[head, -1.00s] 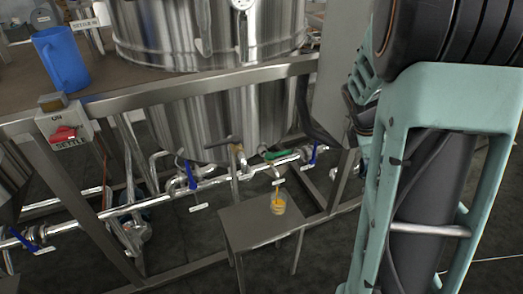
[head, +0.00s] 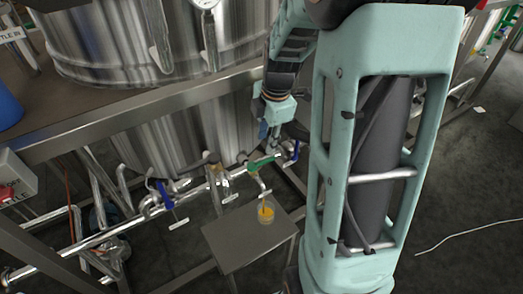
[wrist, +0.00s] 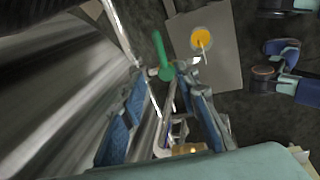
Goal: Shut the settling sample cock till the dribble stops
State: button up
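The sample cock with the green lever (head: 262,163) sits on the pipework under the steel tank. Its spout hangs over a clear cup (head: 267,215) holding yellow liquid; a thin yellow streak shows at the cup's mouth. My gripper (head: 272,136) is just above and behind the lever's right end. In the wrist view the green lever (wrist: 160,55) lies just beyond the gap between my blue-padded fingers (wrist: 162,76). The fingers are apart with nothing held. I cannot tell whether a fingertip touches the lever. The yellow cup (wrist: 202,39) shows there too.
The cup stands on a small grey table (head: 245,236). A blue-handled valve (head: 165,192) is left along the pipe, and another blue handle (head: 295,150) is right of the lever. The steel tank (head: 200,120) and frame rail (head: 120,108) crowd the gripper's left.

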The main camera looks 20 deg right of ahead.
aim_at(263, 161)
jog(key=f, duration=0.3)
jog(key=w+f+b, duration=0.1)
jog(key=f, duration=0.2)
jog(key=f+b, duration=0.1)
jog(key=f, duration=0.2)
jog(key=shift+w+a+f, duration=0.1)
jog(key=shift+w+f, duration=0.3)
grip_shut()
